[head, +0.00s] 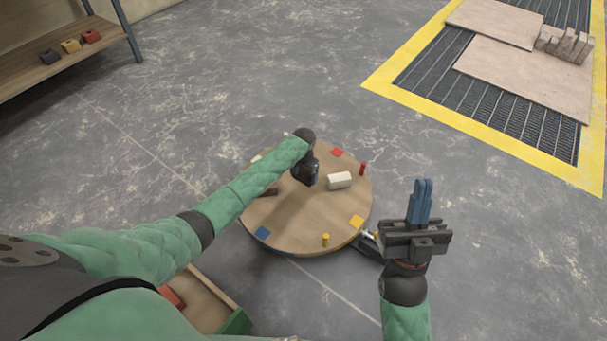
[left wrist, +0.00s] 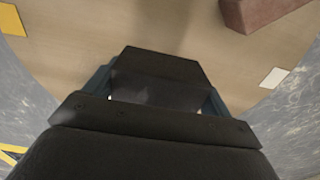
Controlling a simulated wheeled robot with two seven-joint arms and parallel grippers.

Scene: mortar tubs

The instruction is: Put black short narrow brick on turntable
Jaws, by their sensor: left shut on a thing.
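The round wooden turntable (head: 292,222) stands on the floor in front of me. In the head view the brick cannot be told apart from the dark gripper. My right gripper (head: 420,200) is off the turntable's right side, its blue fingers pointing up, together and empty.
A white brick (head: 340,180) lies on the turntable right of my left gripper. A red-brown brick (left wrist: 255,12) also lies on it, partly hidden by my arm in the head view. A red peg (head: 362,168) and a yellow peg (head: 325,239) stand near the rim.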

